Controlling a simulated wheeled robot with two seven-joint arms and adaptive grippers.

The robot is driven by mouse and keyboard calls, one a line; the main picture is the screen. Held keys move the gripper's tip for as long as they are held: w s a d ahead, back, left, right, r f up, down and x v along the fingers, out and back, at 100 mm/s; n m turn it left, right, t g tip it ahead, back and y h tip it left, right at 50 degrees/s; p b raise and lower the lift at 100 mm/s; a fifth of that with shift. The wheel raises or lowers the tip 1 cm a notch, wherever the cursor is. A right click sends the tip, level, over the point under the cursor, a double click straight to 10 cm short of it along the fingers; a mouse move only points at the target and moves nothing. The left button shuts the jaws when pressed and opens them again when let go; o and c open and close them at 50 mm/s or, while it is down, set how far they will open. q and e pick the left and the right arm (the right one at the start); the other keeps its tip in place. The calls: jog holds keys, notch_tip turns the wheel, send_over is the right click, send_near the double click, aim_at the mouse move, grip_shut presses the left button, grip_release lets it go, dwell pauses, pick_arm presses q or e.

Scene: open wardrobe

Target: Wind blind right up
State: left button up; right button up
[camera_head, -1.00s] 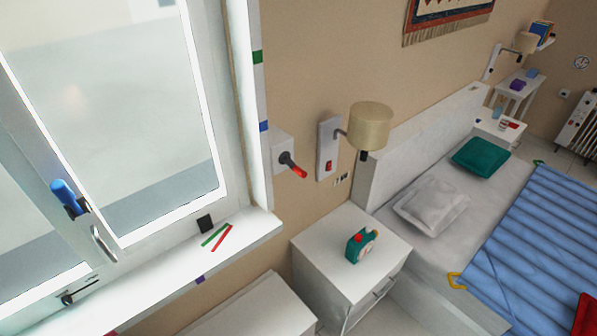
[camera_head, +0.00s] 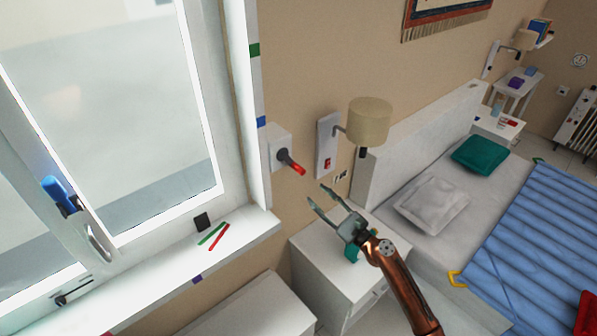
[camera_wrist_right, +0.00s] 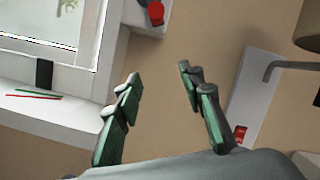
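A white winder box (camera_head: 280,146) is fixed to the wall just right of the window frame. Its dark crank with a red handle (camera_head: 297,168) points down and to the right. In the right wrist view the red knob (camera_wrist_right: 156,13) shows at the top, beyond my fingers. My right gripper (camera_head: 325,199) is open and empty, below and right of the red handle and apart from it. Its two green-padded fingers also show spread in the right wrist view (camera_wrist_right: 160,90). No blind fabric is clearly visible over the window glass (camera_head: 130,120). My left gripper is not in view.
A wall lamp (camera_head: 369,121) with a white switch plate (camera_head: 327,146) is right of the crank. The window sill (camera_head: 250,232) juts out below it, with red and green sticks. A nightstand (camera_head: 310,256) stands under my right gripper, beside the bed (camera_head: 400,235).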

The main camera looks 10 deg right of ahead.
jog(key=m+y, duration=0.1)
jog(key=y, duration=0.1)
send_near(303, 173)
jog(key=x, duration=0.4)
jog(key=shift+w+a, duration=0.2)
jog(key=shift+w, duration=0.05)
jog(key=x, duration=0.6)
jog(key=shift+p, duration=0.35)
jog(key=shift+w+a+r, duration=0.15)
jog(key=shift+w+a, duration=0.2)
jog(key=shift+w, duration=0.15)
jog(key=shift+c, duration=0.4)
grip_shut()
